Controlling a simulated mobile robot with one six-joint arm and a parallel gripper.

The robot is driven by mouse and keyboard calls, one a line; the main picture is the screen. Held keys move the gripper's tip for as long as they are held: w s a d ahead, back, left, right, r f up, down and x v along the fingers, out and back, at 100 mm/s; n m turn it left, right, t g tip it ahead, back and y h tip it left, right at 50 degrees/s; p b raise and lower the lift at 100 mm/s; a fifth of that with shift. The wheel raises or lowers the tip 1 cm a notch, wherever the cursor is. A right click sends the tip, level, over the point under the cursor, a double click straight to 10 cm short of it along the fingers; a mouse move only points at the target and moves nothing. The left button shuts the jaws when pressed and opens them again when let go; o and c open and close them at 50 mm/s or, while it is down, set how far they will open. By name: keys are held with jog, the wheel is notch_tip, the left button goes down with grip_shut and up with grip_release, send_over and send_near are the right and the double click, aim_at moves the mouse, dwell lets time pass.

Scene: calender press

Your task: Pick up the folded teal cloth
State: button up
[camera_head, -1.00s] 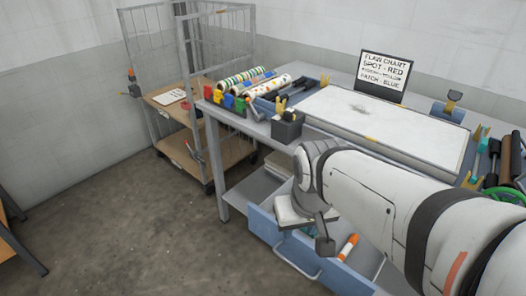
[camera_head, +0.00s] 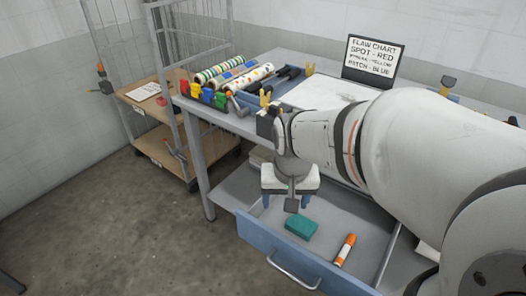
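The folded teal cloth (camera_head: 301,228) lies flat on the grey floor of an open blue drawer (camera_head: 285,252), near its left front. My gripper (camera_head: 286,203) hangs over the drawer, pointing down, just behind and to the left of the cloth. Two blue-grey fingers show spread apart below its white body, with nothing seen between them. The gripper appears apart from the cloth. The whole cloth seems visible.
An orange and white marker (camera_head: 345,249) lies in the drawer right of the cloth. The drawer's front wall and handle (camera_head: 293,272) stand nearest. The workbench (camera_head: 262,62) above carries patterned rolls (camera_head: 232,72), coloured clips and a flaw chart sign (camera_head: 373,60). A wire cart (camera_head: 160,110) stands at left.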

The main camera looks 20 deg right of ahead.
aim_at(302, 223)
jog(key=o, duration=0.7)
jog(key=w+d+f+m+b, duration=0.1)
jog(key=w+d+f+m, duration=0.1)
jog(key=d+f, duration=0.1)
jog(key=w+d+f+m+g+b, duration=0.1)
jog(key=w+d+f+m, duration=0.1)
jog(key=f, duration=0.4)
jog(key=w+d+f+m+b, duration=0.1)
jog(key=w+d+f+m, duration=0.2)
jog(key=d+f, duration=0.1)
jog(key=shift+w+f+g, duration=0.2)
jog(key=shift+f+g, duration=0.2)
jog(key=shift+f, duration=0.25)
jog(key=shift+d+f, duration=0.15)
jog(key=shift+f, duration=0.2)
jog(key=shift+w+d+f+b, duration=0.1)
jog(key=shift+f+b, duration=0.1)
jog(key=shift+f, duration=1.7)
jog(key=shift+w+d+f+b, duration=0.1)
jog(key=shift+f+b, duration=0.05)
jog(key=shift+f, duration=1.75)
